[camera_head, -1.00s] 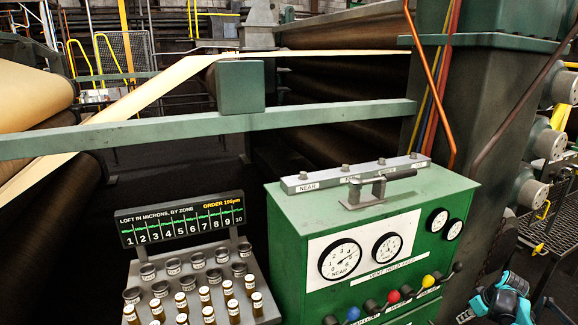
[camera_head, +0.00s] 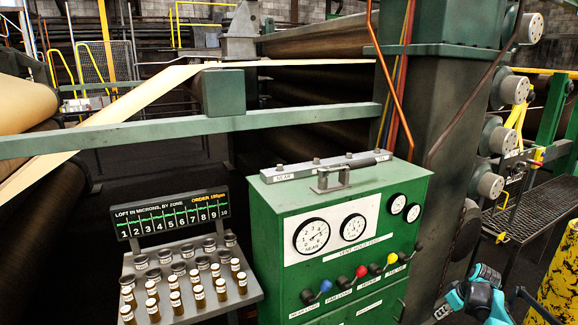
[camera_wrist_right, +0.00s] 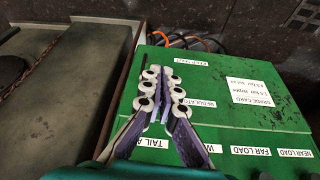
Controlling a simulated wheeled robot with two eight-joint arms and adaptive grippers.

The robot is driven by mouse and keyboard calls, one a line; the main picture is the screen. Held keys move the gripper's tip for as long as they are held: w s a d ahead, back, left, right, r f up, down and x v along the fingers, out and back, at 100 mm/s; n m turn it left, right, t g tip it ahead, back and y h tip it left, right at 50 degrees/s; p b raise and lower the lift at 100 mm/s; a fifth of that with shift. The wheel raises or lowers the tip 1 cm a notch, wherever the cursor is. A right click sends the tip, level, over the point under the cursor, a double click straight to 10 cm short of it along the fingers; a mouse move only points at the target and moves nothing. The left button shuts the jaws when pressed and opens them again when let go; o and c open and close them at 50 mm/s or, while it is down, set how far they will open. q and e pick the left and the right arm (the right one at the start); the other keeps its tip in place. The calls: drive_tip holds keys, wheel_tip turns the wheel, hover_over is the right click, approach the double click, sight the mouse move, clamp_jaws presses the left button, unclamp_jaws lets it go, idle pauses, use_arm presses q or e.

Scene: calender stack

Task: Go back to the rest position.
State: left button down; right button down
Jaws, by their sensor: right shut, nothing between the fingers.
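My right arm's teal and dark end shows at the lower right of the head view (camera_head: 480,297), beside the green control cabinet (camera_head: 268,215). In the right wrist view my right gripper (camera_wrist_right: 163,78) has its purple fingers with white and black joints drawn together, with nothing between them. It is in front of a green labelled panel (camera_wrist_right: 225,120). I cannot tell the exact gap to the panel. My left gripper is in neither view.
The cabinet carries gauges (camera_head: 312,236) and levers with blue, red, yellow and black knobs. A sample rack (camera_head: 205,305) with several bottles stands to its left under a display (camera_head: 170,214). A green rail (camera_head: 150,133) crosses behind. A grated walkway (camera_head: 525,215) lies at right.

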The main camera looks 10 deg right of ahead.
drive_tip(key=s+a+r+m, duration=0.1)
drive_tip(key=s+a+r, duration=0.1)
drive_tip(key=a+r, duration=0.9)
drive_tip(key=s+a+r, duration=0.3)
drive_tip(key=a+r, duration=0.3)
drive_tip(key=a, duration=0.8)
drive_tip(key=s+a+f+m+t, duration=0.1)
drive_tip(key=s+a+f+t, duration=0.1)
drive_tip(key=s+a, duration=1.7)
drive_tip(key=shift+s+a+t+h, duration=0.3)
drive_tip(key=shift+s+t, duration=0.2)
drive_tip(key=shift+s, duration=0.45)
